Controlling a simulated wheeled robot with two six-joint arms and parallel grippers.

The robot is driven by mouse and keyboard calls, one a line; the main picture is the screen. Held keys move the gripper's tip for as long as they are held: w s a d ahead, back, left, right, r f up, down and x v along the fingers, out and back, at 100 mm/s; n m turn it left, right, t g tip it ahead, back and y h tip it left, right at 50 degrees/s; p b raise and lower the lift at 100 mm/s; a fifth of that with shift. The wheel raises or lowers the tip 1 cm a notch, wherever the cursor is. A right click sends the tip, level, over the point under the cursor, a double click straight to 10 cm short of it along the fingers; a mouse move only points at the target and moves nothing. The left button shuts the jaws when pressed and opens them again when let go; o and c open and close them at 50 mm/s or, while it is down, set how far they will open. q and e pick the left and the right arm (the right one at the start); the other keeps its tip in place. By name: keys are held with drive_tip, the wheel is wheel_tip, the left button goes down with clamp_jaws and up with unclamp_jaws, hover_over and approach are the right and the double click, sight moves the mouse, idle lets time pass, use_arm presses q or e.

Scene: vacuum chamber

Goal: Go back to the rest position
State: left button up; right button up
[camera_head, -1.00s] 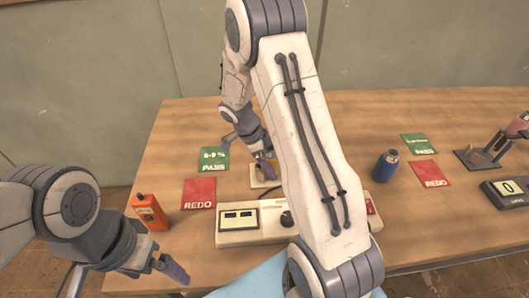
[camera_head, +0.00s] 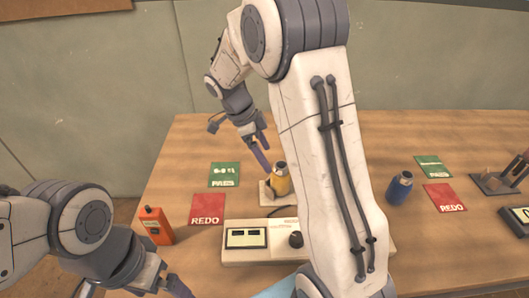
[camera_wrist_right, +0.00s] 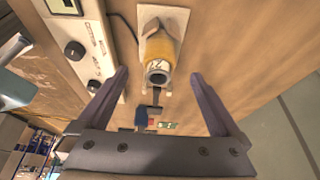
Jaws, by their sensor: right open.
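The bottle stands upright on a small pale base (camera_head: 266,195) on the table. In the right wrist view the yellow bottle (camera_wrist_right: 160,52) shows beyond the two spread fingers (camera_wrist_right: 160,90), apart from them. My left gripper (camera_head: 165,282) is at the lower left near the table's front edge; its fingers are partly cut off and I cannot tell its opening.
A white meter box (camera_head: 245,240) stands in front of the bottle. An orange device (camera_head: 156,226), red REDO cards (camera_head: 207,209) (camera_head: 445,197), green PASS cards (camera_head: 224,174) (camera_head: 433,166) and a blue bottle (camera_head: 400,188) are on the wooden table (camera_head: 400,130).

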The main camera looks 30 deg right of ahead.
sight(280, 172)
drive_tip(key=p+x, duration=0.1)
drive_tip(key=x, duration=1.1)
drive_tip(key=shift+f, duration=0.15)
wheel_tip(280, 172, up, 3)
drive_tip(key=shift+f, duration=0.1)
drive_tip(key=shift+r, duration=0.5)
drive_tip(key=shift+f, duration=0.15)
